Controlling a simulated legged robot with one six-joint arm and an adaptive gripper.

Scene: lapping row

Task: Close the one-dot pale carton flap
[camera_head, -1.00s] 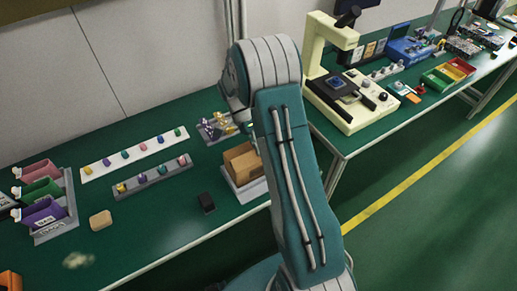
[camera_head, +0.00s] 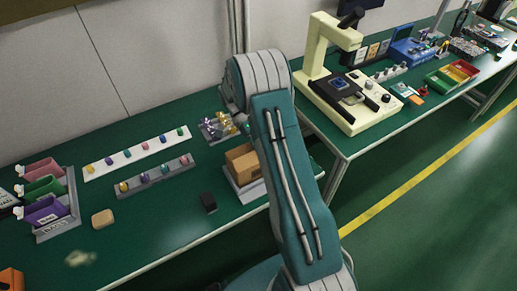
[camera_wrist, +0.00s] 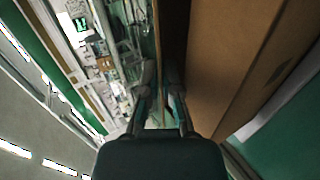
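The brown carton (camera_head: 242,160) sits in a pale tray (camera_head: 248,190) on the green bench, partly behind my arm in the head view. In the wrist view, a large brown cardboard face (camera_wrist: 225,60) fills the right side, close beside my gripper (camera_wrist: 161,78). The two fingers point away from the camera and converge towards their tips, with a narrow dark strip between them. I cannot tell whether that strip is a gap or a flap seen edge-on. My arm hides the gripper in the head view. No dot marking can be made out.
A small black block (camera_head: 208,202) stands left of the carton. Strips of coloured knobs (camera_head: 155,175) lie farther left, and metal and yellow parts (camera_head: 218,127) lie behind. A cream microscope-like machine (camera_head: 340,90) stands right of my arm.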

